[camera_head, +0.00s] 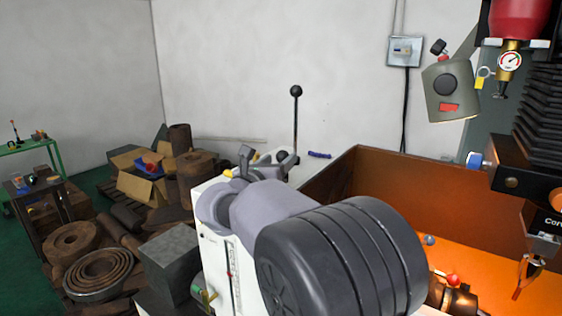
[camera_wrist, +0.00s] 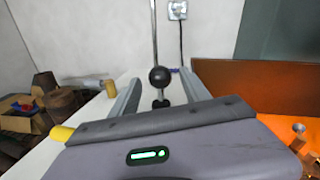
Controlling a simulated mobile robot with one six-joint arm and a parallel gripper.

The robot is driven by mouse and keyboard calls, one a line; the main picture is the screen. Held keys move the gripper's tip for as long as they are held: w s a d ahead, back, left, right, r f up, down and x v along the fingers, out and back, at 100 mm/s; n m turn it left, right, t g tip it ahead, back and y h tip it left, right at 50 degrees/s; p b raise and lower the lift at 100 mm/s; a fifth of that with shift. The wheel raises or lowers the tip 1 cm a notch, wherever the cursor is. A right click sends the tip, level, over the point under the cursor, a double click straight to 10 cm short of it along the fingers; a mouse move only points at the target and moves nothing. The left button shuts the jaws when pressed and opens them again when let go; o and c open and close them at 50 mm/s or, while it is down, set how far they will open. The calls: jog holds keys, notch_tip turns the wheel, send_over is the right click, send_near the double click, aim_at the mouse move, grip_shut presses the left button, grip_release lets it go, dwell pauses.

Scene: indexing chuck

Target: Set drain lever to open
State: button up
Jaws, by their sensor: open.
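My gripper (camera_head: 268,160) is open, with its two grey fingers spread, above the white top behind my wrist. In the wrist view, a black ball knob (camera_wrist: 160,77) shows between the fingers (camera_wrist: 160,84), with a dark base below it; the fingers do not visibly touch it. The same knob (camera_head: 282,156) is small and partly hidden in the head view. A tall thin rod with a black ball top (camera_head: 296,91) stands upright behind it. No label is readable, so I cannot tell which one is the drain lever or its setting.
An orange-brown walled tray (camera_head: 330,180) lies right of my gripper, with a red-knobbed brass fitting (camera_head: 453,281) low in it. A dark machine head (camera_head: 530,165) hangs at the right. A yellow-green handle (camera_head: 207,294) sits low by the white cabinet. Boxes and rolls clutter the left.

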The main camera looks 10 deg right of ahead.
jog(key=shift+x, duration=1.7)
grip_shut()
